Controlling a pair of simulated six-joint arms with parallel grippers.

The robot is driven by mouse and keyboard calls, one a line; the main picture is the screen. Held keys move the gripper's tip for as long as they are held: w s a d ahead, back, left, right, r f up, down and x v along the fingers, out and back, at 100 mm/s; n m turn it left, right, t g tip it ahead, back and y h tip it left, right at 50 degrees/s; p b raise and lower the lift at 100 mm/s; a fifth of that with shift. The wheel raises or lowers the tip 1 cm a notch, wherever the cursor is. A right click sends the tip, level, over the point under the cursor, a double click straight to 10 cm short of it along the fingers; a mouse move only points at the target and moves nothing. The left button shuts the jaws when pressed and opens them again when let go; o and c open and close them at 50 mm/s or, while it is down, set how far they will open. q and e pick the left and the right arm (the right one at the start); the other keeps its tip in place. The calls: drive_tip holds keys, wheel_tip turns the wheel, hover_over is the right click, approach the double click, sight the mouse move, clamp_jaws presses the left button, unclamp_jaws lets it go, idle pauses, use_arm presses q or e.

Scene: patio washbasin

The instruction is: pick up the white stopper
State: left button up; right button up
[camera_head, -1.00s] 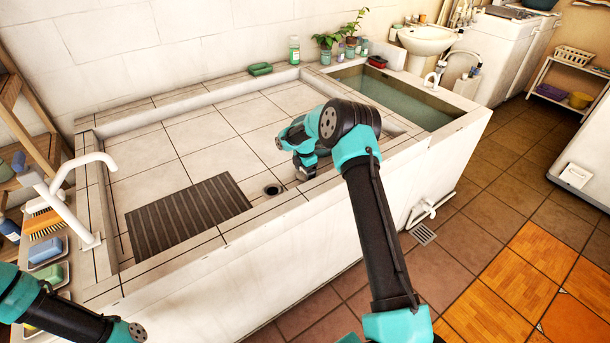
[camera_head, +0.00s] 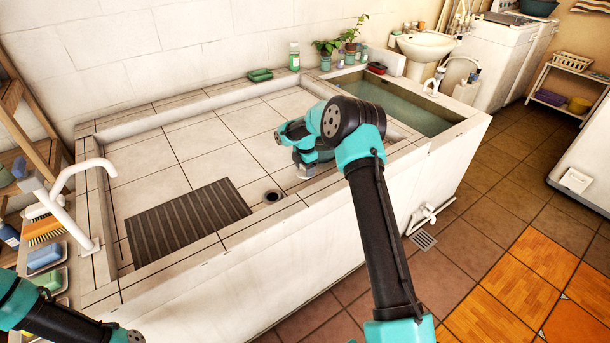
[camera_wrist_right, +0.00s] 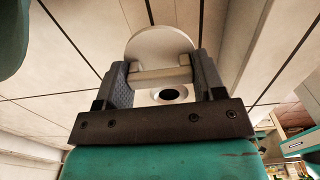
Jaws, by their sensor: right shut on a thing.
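The white stopper (camera_wrist_right: 161,44) is a pale round disc with a crossbar, in the right wrist view. My right gripper (camera_wrist_right: 163,76) is shut on it, with one dark finger on each side of the crossbar. In the head view my right gripper (camera_head: 304,170) is low over the tiled basin, right of the drain hole (camera_head: 272,196). The stopper is too small and hidden there to make out clearly, and I cannot tell its height above the tiles. Only part of my left arm shows at the lower left; its gripper is out of view.
The white tiled basin (camera_head: 235,262) has a dark ribbed board (camera_head: 187,218) at its front left. A water-filled trough (camera_head: 398,103) lies to the right. A white faucet (camera_head: 75,205) stands at the left edge. Green soap (camera_head: 260,75) and a bottle (camera_head: 294,57) are on the back ledge.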

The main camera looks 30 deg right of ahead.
wheel_tip(320, 180, up, 6)
drive_tip(key=shift+f, duration=0.25)
idle(0.4)
drive_tip(key=a+f+n, duration=0.4)
drive_tip(key=a, duration=1)
drive_tip(key=shift+s+a+n, duration=0.2)
drive_tip(key=shift+a+n, duration=0.1)
drive_tip(key=shift+a, duration=0.1)
drive_tip(key=shift+f, duration=0.15)
drive_tip(key=shift+f, duration=2.75)
drive_tip(key=shift+f, duration=0.6)
